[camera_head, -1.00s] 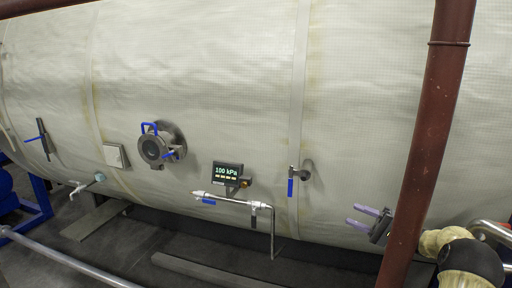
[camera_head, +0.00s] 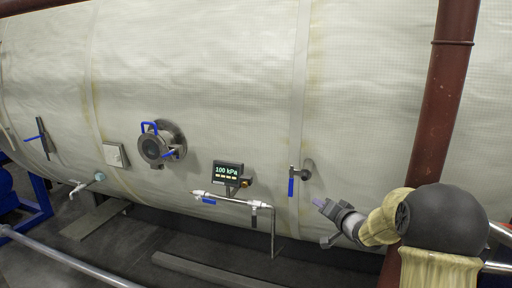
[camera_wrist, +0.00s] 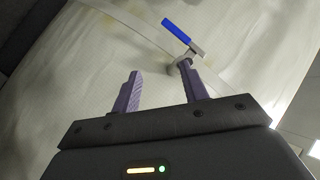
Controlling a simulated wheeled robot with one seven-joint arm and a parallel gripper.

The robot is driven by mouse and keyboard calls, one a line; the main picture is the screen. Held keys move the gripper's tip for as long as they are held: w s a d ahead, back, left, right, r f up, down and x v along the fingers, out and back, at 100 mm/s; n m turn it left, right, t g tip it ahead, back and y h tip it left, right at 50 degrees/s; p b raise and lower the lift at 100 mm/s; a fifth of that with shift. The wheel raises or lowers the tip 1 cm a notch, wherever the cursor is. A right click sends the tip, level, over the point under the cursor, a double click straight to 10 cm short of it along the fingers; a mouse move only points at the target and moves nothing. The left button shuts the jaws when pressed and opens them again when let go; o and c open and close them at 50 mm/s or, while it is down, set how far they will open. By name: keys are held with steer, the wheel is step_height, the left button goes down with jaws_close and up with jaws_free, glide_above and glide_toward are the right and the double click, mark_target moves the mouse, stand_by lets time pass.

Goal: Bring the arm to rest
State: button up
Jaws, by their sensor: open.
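My gripper (camera_head: 322,205) is at the lower right of the head view, in front of the insulated chamber (camera_head: 230,60). The arm behind it crosses in front of the brown pipe. In the wrist view my gripper (camera_wrist: 160,92) shows two purple fingers spread apart with nothing between them. A valve with a blue handle (camera_wrist: 177,31) lies beyond the fingertips in the wrist view. What seems to be the same blue-handled valve (camera_head: 292,183) hangs on the chamber up and left of my gripper in the head view.
A brown vertical pipe (camera_head: 440,110) stands close to my arm. A round port (camera_head: 160,145) with blue handles, a display reading 100 kPa (camera_head: 227,172) and a thin bent metal pipe (camera_head: 272,230) are on the chamber to the left. The floor below holds a grey beam (camera_head: 210,272).

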steer(key=s+a+f+n+g+h, duration=0.1)
steer(key=s+a+f+g, duration=0.1)
steer(key=s, duration=0.9)
steer(key=s+a+f+n+g+h, duration=0.1)
steer(key=s+f+g, duration=0.4)
steer(key=s, duration=0.6)
steer(key=s+a+f+n+g+h, duration=0.2)
steer(key=s+a+f+n+g, duration=0.1)
steer(key=s, duration=0.9)
steer(key=shift+f+g, duration=0.65)
steer(key=shift+g, duration=0.25)
